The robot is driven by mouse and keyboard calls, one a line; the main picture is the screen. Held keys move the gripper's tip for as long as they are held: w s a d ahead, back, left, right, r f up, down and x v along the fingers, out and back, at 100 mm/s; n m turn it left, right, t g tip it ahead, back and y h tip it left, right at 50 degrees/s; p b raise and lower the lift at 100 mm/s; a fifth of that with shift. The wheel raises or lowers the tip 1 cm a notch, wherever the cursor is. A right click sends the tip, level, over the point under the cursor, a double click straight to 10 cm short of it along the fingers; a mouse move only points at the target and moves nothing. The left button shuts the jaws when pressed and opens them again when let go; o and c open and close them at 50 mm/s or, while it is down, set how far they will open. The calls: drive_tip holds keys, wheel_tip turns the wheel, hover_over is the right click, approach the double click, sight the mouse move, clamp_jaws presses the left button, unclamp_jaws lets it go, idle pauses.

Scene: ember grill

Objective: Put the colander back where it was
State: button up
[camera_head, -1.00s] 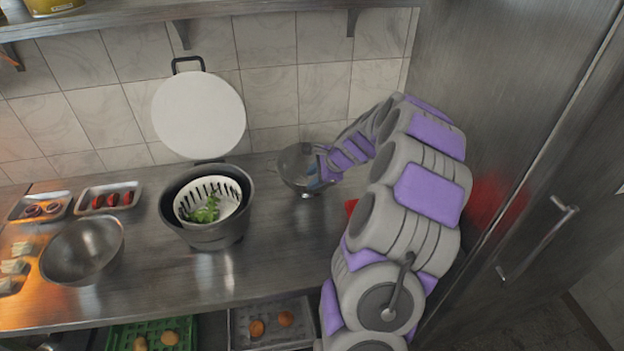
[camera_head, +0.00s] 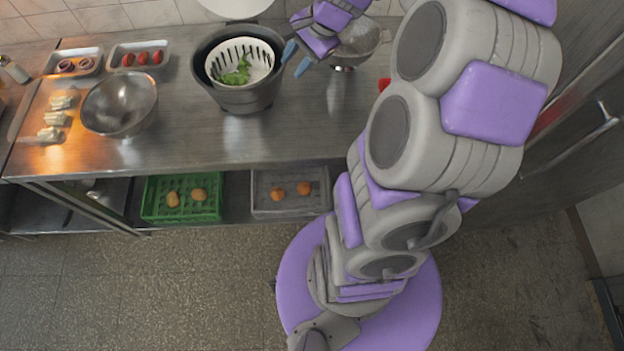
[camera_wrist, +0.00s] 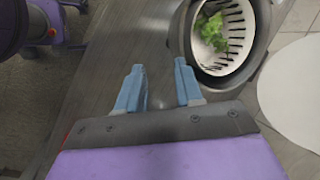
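The metal colander (camera_head: 360,40) stands on its small foot on the steel counter, right of the dark grey pot, partly behind my arm. My gripper (camera_head: 296,59) is just left of the colander, beside the pot's right side, with its blue fingers apart and nothing between them. In the wrist view the two fingertips (camera_wrist: 160,82) are spread over bare counter, and the colander does not show there.
The grey pot (camera_head: 241,99) holds a white slotted basket (camera_head: 262,55) with green leaves. A steel bowl (camera_head: 119,104) and trays of onion (camera_head: 75,65) and tomatoes (camera_head: 140,56) are left. Green (camera_head: 150,198) and grey (camera_head: 263,202) crates sit below. The front counter is clear.

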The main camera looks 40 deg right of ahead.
drive_tip(key=s+a+r+n+g, duration=0.2)
drive_tip(key=s+a+n+g, duration=0.1)
drive_tip(key=s+a+n, duration=0.55)
drive_tip(key=s+a+n+g+h, duration=0.1)
drive_tip(key=s+a+n+h, duration=0.1)
drive_tip(key=s, duration=0.7)
drive_tip(key=s+a+n+g+h, duration=0.1)
drive_tip(key=s+a+n, duration=0.2)
drive_tip(key=s, duration=0.7)
drive_tip(key=shift+s+f+n+g+h, duration=0.3)
drive_tip(key=shift+f+n+h, duration=0.15)
drive_tip(key=shift+n, duration=0.4)
drive_tip(key=shift+a, duration=0.15)
drive_tip(key=shift+o, duration=0.2)
drive_tip(key=shift+a, duration=0.2)
